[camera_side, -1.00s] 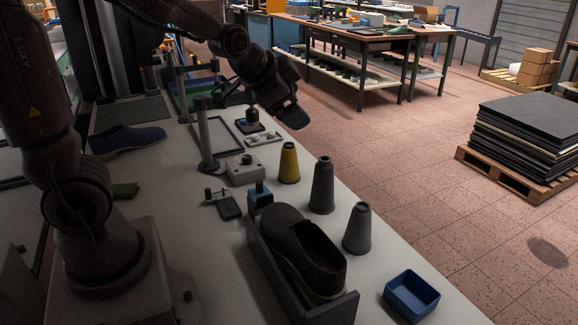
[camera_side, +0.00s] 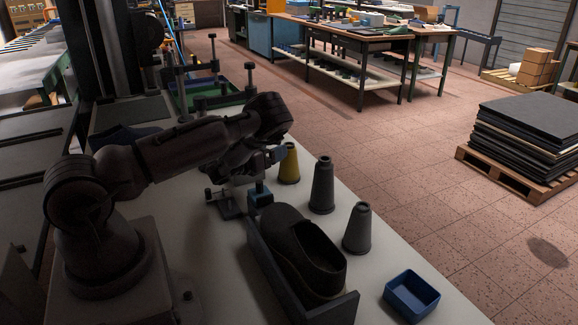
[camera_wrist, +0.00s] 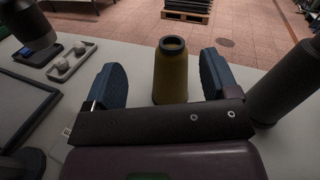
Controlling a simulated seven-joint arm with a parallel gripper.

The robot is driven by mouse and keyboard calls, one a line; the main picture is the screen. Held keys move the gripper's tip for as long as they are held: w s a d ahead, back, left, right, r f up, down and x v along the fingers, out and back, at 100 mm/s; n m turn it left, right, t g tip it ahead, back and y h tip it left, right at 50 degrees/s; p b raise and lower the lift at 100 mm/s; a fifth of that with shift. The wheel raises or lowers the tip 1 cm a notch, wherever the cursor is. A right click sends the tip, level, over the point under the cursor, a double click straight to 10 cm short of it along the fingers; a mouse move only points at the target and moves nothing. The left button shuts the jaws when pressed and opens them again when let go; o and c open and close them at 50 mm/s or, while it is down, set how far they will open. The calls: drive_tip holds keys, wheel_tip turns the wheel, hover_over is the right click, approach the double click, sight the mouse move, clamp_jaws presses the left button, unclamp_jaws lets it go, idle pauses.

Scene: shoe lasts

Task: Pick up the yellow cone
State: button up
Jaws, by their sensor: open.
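The yellow cone (camera_side: 289,165) stands upright on the white bench, at the far end of a row of cones. In the wrist view the yellow cone (camera_wrist: 171,72) shows its dark open top and sits between the two blue fingers, a little beyond them. My gripper (camera_wrist: 160,84) is open, with one finger on each side of the cone and gaps showing on both sides. In the side view my gripper (camera_side: 278,154) is low, at the cone's left side, and partly hidden by my arm.
Two grey cones, one taller (camera_side: 322,186) and one nearer (camera_side: 357,228), stand close by. A dark shoe (camera_side: 303,255) lies in a grey holder in front. A blue tray (camera_side: 411,295) is at the bench's near right. Small fixtures lie left of the cone.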

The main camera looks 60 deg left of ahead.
sight(289, 148)
drive_tip(key=w+m, duration=0.1)
drive_tip(key=w, duration=0.1)
drive_tip(key=w+f+m+h, duration=0.1)
drive_tip(key=w, duration=0.3)
drive_tip(key=shift+w+a+f+m+t, duration=0.2)
drive_tip(key=shift+a+f+m+t, duration=0.1)
drive_tip(key=shift+a+f+m, duration=0.1)
drive_tip(key=shift+c, duration=0.4)
drive_tip(key=shift+r, duration=0.1)
drive_tip(key=c, duration=1.3)
drive_tip(key=shift+h, duration=0.3)
